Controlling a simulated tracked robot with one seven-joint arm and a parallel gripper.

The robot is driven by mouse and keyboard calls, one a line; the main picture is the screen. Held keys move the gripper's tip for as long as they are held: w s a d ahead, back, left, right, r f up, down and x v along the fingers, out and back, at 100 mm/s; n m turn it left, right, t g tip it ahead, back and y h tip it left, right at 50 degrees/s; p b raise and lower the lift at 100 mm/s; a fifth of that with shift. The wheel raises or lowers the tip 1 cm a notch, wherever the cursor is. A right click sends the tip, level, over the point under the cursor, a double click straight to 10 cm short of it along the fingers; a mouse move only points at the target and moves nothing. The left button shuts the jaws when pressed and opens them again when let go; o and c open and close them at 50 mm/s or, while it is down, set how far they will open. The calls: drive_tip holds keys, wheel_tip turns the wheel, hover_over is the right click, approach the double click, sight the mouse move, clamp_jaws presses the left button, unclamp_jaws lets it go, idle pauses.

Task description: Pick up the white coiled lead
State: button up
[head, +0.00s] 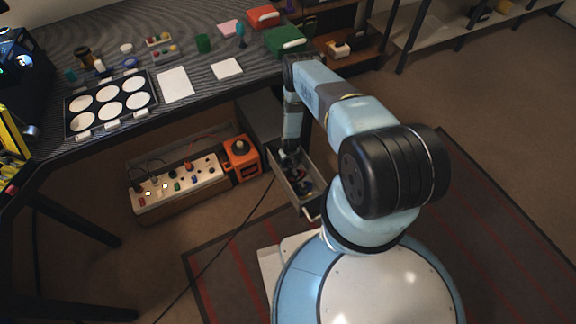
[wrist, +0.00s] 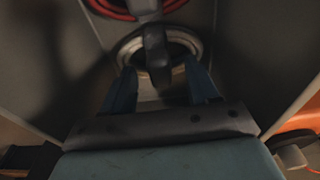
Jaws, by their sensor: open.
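A pale off-white coil, which looks like the white coiled lead (wrist: 194,42), lies in the open drawer (wrist: 245,75) in the wrist view. A dark piece (wrist: 156,58) crosses its middle. My gripper (wrist: 162,90) is open, with one blue finger on each side of the coil's near part. I cannot tell whether the fingers touch it. In the head view my gripper (head: 288,158) reaches down into the drawer (head: 312,208); the white coil cannot be made out there.
A red coil (wrist: 122,10) lies just beyond the white one. The drawer walls stand close on both sides. The workbench (head: 60,45) stands above and behind.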

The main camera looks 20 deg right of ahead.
drive_tip(key=shift+f, duration=0.75)
drive_tip(key=shift+c, duration=0.4)
clamp_jaws()
